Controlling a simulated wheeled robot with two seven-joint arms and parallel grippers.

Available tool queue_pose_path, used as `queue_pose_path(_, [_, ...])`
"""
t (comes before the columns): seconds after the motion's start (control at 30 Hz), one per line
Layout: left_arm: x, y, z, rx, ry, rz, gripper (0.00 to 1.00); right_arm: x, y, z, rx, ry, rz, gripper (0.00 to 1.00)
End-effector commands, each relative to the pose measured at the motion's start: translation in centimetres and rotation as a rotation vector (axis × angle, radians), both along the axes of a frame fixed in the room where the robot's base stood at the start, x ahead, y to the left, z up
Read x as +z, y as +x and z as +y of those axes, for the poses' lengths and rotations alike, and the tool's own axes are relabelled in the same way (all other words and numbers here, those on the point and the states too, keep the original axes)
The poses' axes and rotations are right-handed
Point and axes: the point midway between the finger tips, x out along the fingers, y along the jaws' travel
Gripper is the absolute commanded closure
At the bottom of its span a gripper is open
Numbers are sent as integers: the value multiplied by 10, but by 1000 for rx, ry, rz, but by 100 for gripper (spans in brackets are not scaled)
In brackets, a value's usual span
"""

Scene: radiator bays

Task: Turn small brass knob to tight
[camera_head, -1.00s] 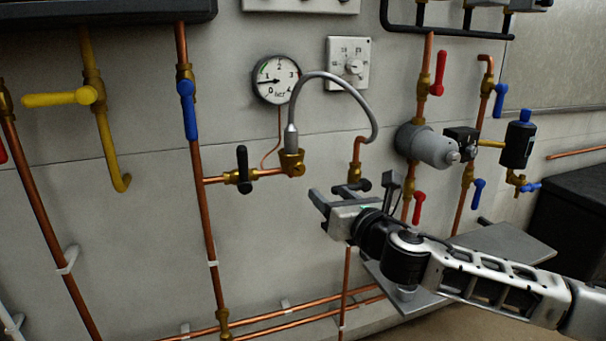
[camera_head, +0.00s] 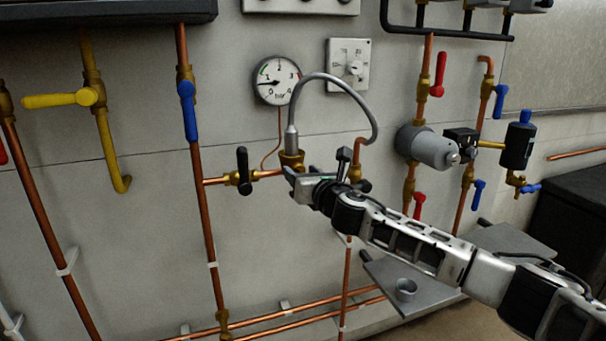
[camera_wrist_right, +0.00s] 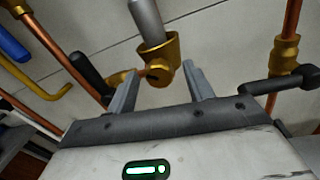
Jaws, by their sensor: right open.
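The small brass knob (camera_wrist_right: 160,74) is the round end on the brass fitting (camera_head: 292,159) where the braided grey hose joins. In the right wrist view it lies between the tips of my right gripper (camera_head: 291,174), with a gap on each side. My right gripper is open and points at the fitting from the front. In the head view the gripper covers the knob, so I cannot tell there whether it touches. My left gripper is not in view.
A black-handled valve (camera_head: 243,171) sits just left of the fitting, and another black handle (camera_wrist_right: 268,87) is to the right. The grey hose (camera_head: 365,95) arches above. A grey shelf (camera_head: 420,295) with a small cup (camera_head: 405,289) is below.

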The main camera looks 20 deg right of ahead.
Motion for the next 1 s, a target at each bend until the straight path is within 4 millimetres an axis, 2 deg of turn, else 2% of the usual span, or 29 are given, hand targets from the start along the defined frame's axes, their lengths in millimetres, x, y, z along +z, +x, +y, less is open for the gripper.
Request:
queue_pose_path(0.1, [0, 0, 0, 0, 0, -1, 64, 0, 0, 0, 0, 0, 0, 51])
queue_pose_path(0.2, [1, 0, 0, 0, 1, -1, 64, 0, 0, 0, 0, 0, 0, 79])
queue_pose_path(0.27, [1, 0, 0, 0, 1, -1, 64, 0, 0, 0, 0, 0, 0, 93])
queue_pose_path(0.67, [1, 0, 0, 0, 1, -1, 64, -2, -1, 0, 1, 55, 4, 93])
queue_pose_path(1.0, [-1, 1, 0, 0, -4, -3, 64, -3, 0, 1, 1, 301, 13, 93])
